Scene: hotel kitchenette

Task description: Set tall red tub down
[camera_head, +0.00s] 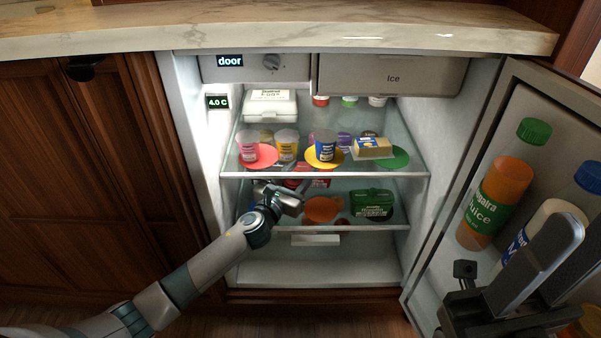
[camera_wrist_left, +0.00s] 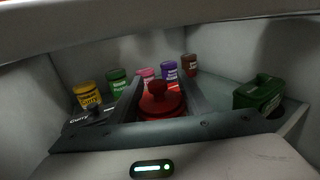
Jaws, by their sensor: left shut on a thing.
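My left gripper (camera_head: 290,200) reaches into the open fridge, at the lower glass shelf. In the left wrist view it is shut on the red tub (camera_wrist_left: 160,103), whose round lid and knob show between the two fingers. The tub's lower part is hidden, so I cannot tell whether it touches the shelf. In the head view the gripper and upper shelf largely hide it. My right gripper (camera_head: 553,268) is at the lower right, in front of the fridge door, with its fingers apart and empty.
The lower shelf holds an orange disc (camera_head: 322,210) and a green box (camera_head: 372,203) right of my left gripper. Several small tubs stand behind in the wrist view. The upper shelf (camera_head: 330,174) bears a pink disc (camera_head: 258,160), tubs and a carton (camera_head: 269,105). Bottles (camera_head: 494,200) fill the door.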

